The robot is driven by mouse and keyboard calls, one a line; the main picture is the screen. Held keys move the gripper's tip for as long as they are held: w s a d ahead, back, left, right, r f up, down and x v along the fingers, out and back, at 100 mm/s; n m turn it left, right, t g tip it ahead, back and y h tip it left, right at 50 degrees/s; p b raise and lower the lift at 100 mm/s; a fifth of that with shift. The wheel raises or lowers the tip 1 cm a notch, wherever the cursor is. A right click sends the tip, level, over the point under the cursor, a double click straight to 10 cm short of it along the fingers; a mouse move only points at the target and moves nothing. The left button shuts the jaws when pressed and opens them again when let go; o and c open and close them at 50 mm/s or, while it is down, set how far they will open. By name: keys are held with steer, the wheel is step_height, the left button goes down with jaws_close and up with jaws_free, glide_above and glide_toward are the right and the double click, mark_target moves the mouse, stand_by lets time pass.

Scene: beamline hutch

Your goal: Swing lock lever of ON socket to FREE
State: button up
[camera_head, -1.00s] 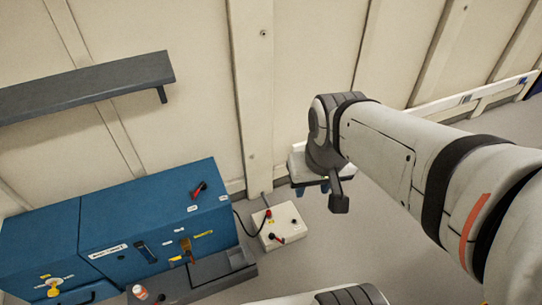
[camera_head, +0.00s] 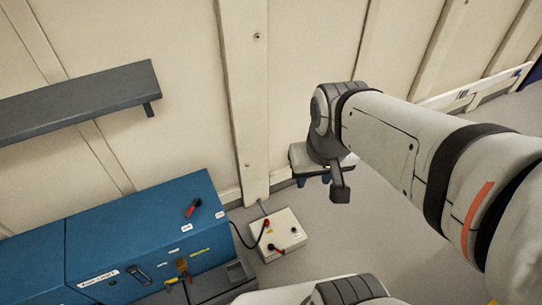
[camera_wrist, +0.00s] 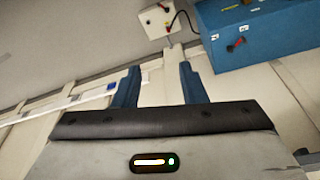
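A small white box (camera_head: 268,246) stands on the floor by the wall, with a red-and-black lever (camera_head: 275,249) and a red plug (camera_head: 267,222) with a black cable on top. It also shows at the top of the wrist view (camera_wrist: 152,25). The blue cabinet (camera_head: 140,235) carries another red-and-black lever (camera_head: 193,207) on its top. The labels are too small to read, so I cannot tell which lever belongs to the ON socket. My gripper (camera_wrist: 160,85) is open and empty, its two blue fingers apart. In the head view my gripper (camera_head: 313,181) is apart from the box and cabinet.
A dark shelf (camera_head: 75,105) juts from the cream wall above the cabinet. A grey tray (camera_head: 237,275) and a yellow part (camera_head: 178,281) are at the cabinet's front. A white rail (camera_head: 480,92) runs along the wall at right. Floor right of the box is clear.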

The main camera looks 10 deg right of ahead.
steer(key=n+g+h+b, duration=0.25)
steer(key=n+b, duration=0.35)
steer(key=b, duration=1.3)
glide_above(283, 250)
steer(key=a+f+x, duration=0.1)
steer(key=a+x, duration=0.2)
steer(key=x, duration=1)
steer(key=a+x, duration=0.3)
steer(key=x, duration=1)
steer(key=a+f+x, duration=0.1)
steer(key=a+x, duration=0.1)
steer(key=x, duration=1.1)
steer(key=f+n+b, duration=0.1)
steer(key=f+b, duration=0.4)
steer(key=f, duration=1.1)
steer(key=f+n+g+b, duration=0.1)
steer(key=f+b, duration=0.4)
steer(key=f, duration=1)
steer(key=f+n+g+h+b, duration=0.1)
steer(key=f+n+b, duration=0.2)
steer(key=f, duration=1.3)
steer(key=shift+s+f+g+b, duration=0.25)
steer(key=shift+f+b, duration=0.1)
steer(key=shift+b, duration=0.6)
jaws_close()
